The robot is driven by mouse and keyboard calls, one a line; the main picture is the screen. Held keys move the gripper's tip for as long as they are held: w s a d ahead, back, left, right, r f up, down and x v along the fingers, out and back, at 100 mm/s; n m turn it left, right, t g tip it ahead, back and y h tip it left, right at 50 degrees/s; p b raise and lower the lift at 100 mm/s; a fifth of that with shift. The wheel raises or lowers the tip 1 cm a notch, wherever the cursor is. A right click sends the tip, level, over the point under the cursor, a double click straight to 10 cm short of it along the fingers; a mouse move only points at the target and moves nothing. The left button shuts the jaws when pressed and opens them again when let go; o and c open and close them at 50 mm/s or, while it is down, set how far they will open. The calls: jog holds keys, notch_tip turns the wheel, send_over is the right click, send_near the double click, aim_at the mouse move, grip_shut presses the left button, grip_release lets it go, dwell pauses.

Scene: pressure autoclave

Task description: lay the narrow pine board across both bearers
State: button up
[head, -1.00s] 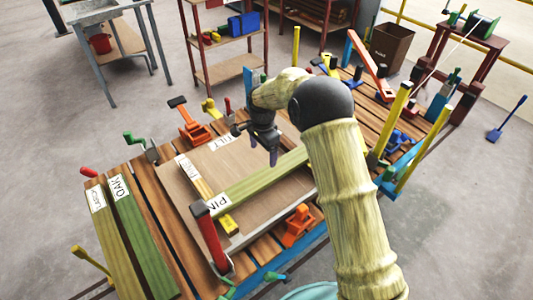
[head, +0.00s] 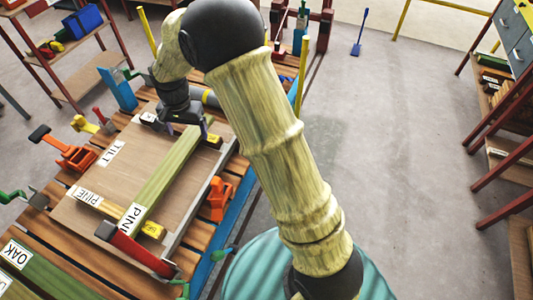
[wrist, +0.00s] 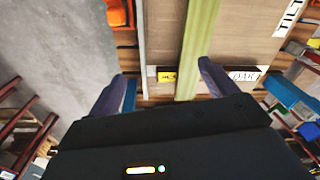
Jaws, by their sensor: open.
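The narrow pine board (head: 168,170), greenish yellow with a white PINE label on its near end, lies across the tray panel. Its near end crosses the near bearer (head: 111,209), a pale strip with a white label and a yellow label. Its far part crosses the far bearer (head: 214,139), whose yellow and white labels show on either side of the board in the wrist view (wrist: 167,76). The board appears to rest on both; exact contact is hard to tell. My gripper (head: 195,127) is open above the board's far part, fingers apart, with the board nearer the right finger in the wrist view.
The brown panel (head: 95,232) lies on a slatted bench. A red-handled clamp (head: 138,250) stands by the board's near end. Orange clamps (head: 219,198) stand at the sides. An OAK board (head: 45,275) lies at lower left. Open floor (head: 390,150) is to the right.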

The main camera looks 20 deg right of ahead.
jog(key=s+d+r+n+t, duration=0.1)
jog(key=s+d+r+n, duration=0.1)
jog(key=s+d, duration=0.7)
jog(key=s+d+r+n, duration=0.2)
jog(key=s+d+n, duration=0.1)
jog(key=s+d, duration=0.5)
jog(key=s, duration=0.2)
jog(key=shift+s+d+r+t, duration=0.25)
jog(key=shift+s+d+t, duration=0.1)
jog(key=shift+t, duration=0.05)
